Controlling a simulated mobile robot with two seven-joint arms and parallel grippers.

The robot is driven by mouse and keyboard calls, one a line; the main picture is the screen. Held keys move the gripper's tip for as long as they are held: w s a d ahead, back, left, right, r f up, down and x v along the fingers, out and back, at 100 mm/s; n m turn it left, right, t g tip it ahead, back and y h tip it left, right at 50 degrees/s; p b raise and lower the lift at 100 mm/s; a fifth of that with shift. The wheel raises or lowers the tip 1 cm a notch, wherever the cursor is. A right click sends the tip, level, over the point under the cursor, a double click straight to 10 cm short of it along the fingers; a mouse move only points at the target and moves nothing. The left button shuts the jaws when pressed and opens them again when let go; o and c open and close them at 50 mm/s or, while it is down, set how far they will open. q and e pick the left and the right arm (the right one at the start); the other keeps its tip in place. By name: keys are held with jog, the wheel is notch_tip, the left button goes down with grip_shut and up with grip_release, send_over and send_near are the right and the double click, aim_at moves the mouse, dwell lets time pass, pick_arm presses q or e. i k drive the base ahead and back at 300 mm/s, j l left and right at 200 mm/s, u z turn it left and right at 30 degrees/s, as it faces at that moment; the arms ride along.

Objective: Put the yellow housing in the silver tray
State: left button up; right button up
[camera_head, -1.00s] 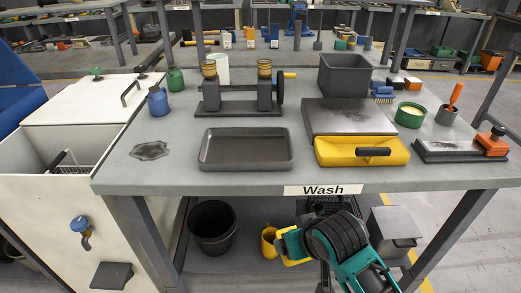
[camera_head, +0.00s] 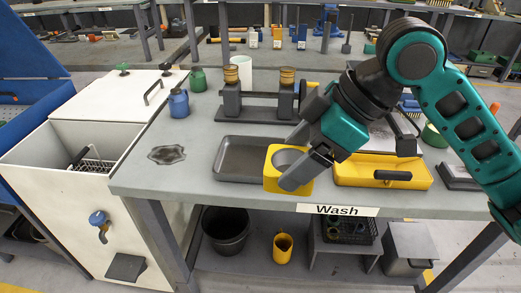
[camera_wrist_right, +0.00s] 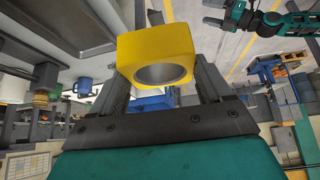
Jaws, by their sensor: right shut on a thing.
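The yellow housing (camera_head: 270,181), a block with a round grey bore, is held in my right gripper (camera_head: 295,167). It is in front of the right end of the silver tray (camera_head: 228,178) in the head view and hides that corner. Its exact height above the table is hard to tell. The tray looks dark grey, shallow and empty. In the right wrist view the housing (camera_wrist_right: 150,50) sits between the fingers of my right gripper (camera_wrist_right: 165,75), bore facing the camera. My left gripper (camera_wrist_right: 213,13) shows small at the top right there, fingers apart.
A dark stain (camera_head: 167,154) marks the table at left.

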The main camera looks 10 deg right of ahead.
aim_at(262, 163)
jog(key=i, duration=0.85)
